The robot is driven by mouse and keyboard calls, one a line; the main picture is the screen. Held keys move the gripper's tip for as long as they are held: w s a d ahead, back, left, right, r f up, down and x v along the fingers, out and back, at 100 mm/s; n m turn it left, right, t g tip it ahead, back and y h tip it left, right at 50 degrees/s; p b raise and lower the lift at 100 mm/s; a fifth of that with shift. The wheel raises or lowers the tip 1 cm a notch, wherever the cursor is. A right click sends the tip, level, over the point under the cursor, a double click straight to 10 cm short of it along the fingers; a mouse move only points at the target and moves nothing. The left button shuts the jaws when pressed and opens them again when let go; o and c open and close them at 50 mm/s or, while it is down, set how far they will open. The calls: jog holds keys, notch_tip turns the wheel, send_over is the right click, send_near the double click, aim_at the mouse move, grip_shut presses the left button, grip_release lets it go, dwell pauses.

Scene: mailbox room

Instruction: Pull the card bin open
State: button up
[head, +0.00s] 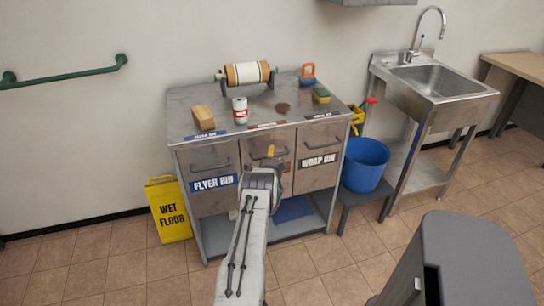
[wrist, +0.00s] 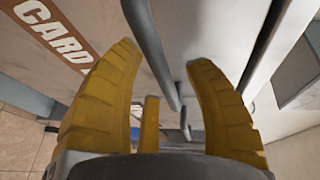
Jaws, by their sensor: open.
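The card bin is the middle drawer front (head: 252,143) of the metal cabinet, between the flyer bin and the wrap bin. My gripper (head: 270,153) is in front of it and hides its handle and most of its label in the head view. In the wrist view, the brown CARD label (wrist: 55,30) shows at the upper left. My yellow fingers (wrist: 165,75) are spread apart. I cannot tell whether the fingers touch either bar.
The flyer bin (head: 210,160) is at left and the wrap bin (head: 318,143) at right. The cabinet top holds a wooden block (head: 203,117), a can (head: 240,109) and a roll (head: 248,73). A wet floor sign (head: 169,209) and blue bucket (head: 365,165) flank the cabinet.

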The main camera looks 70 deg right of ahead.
jog(key=shift+o, duration=0.3)
grip_shut()
dwell(0.3)
